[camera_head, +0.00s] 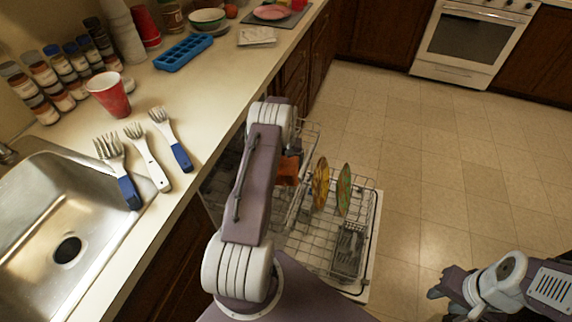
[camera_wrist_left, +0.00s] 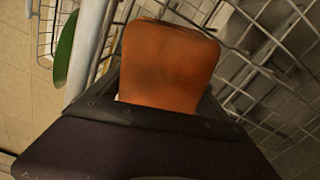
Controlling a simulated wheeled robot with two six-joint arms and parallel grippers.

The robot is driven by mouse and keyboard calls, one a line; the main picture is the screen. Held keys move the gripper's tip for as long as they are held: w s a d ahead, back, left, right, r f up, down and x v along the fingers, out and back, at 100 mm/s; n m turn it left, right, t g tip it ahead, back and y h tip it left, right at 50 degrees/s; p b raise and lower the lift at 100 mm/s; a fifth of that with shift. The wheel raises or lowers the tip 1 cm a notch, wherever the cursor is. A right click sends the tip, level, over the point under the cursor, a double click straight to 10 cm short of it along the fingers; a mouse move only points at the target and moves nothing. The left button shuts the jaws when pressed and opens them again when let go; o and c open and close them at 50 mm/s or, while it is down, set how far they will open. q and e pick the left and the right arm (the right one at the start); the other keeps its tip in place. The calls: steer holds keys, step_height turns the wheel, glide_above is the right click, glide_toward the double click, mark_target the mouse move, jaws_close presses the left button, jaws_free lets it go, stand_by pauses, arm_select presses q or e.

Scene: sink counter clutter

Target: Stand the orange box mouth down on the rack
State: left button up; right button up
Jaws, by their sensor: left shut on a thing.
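The orange box (camera_head: 288,170) shows partly past my left arm in the head view, over the wire dishwasher rack (camera_head: 312,250). In the left wrist view the orange box (camera_wrist_left: 168,62) sits at the end of my left gripper (camera_wrist_left: 160,108), which is shut on it. A broad closed orange face shows there; its mouth is not visible. Rack wires (camera_wrist_left: 262,70) lie beside and behind the box; I cannot tell if it touches them. My right gripper (camera_head: 443,287) is at the lower right over the floor, away from the rack, its jaw opening unclear.
Two plates, one orange-yellow (camera_head: 320,183) and one green (camera_head: 344,190), stand upright in the rack right of the box. A grey basket (camera_head: 348,250) is at the rack's front. The counter at left holds forks, a red cup (camera_head: 109,96) and a sink (camera_head: 50,215).

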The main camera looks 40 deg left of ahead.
arm_select(q)
steer(key=shift+f, duration=0.15)
steer(key=o, duration=1.1)
step_height(320, 180, up, 9)
steer(key=shift+r+p, duration=0.1)
steer(key=shift+p, duration=0.5)
